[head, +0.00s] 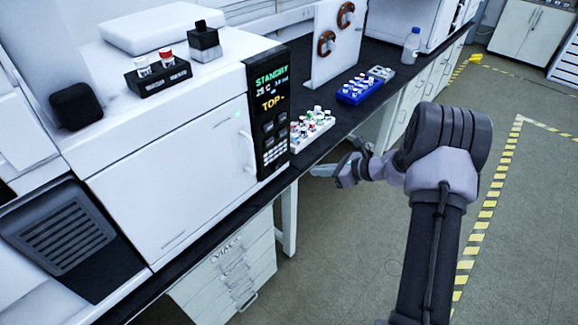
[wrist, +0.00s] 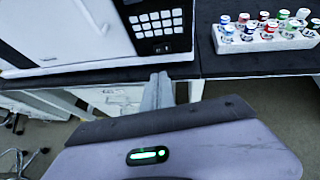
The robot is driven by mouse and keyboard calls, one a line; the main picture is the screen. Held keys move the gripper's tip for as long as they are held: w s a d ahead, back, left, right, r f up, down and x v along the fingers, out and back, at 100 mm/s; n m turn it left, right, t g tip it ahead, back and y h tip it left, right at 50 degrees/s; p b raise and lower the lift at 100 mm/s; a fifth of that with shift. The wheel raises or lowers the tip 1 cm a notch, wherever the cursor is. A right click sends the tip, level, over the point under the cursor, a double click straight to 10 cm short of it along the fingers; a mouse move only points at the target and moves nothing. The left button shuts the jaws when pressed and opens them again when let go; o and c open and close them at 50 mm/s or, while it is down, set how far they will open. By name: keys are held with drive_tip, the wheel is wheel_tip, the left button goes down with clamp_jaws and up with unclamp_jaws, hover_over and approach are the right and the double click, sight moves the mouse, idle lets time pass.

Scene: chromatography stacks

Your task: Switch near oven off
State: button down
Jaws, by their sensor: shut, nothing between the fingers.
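The near oven (head: 175,165) is a large white box on the dark bench at the left of the head view. Its black control panel (head: 270,110) has a display reading STANDBY, 25 C and TOP, with buttons and a keypad below. The panel's keypad also shows at the top of the wrist view (wrist: 158,22). My gripper (head: 322,171) is shut and empty in front of the bench edge, right of the panel and lower than it. In the wrist view my fingertips (wrist: 158,84) are together, below the keypad, apart from it.
A white rack of vials (head: 312,128) stands on the bench right of the panel. A blue vial rack (head: 358,90) and a bottle (head: 411,45) are farther back. A black vial holder (head: 158,77) sits on the oven top. The floor at right is clear.

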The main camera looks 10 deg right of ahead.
drive_tip(key=b, duration=0.4)
approach(277, 167)
wheel_tip(277, 167, down, 4)
drive_tip(key=w+a, duration=0.3)
drive_tip(key=shift+w+a+r+b, duration=0.15)
drive_tip(key=shift+a+r+b, duration=0.15)
drive_tip(key=shift+a, duration=0.1)
drive_tip(key=shift+w+a, duration=0.15)
drive_tip(key=shift+w, duration=0.05)
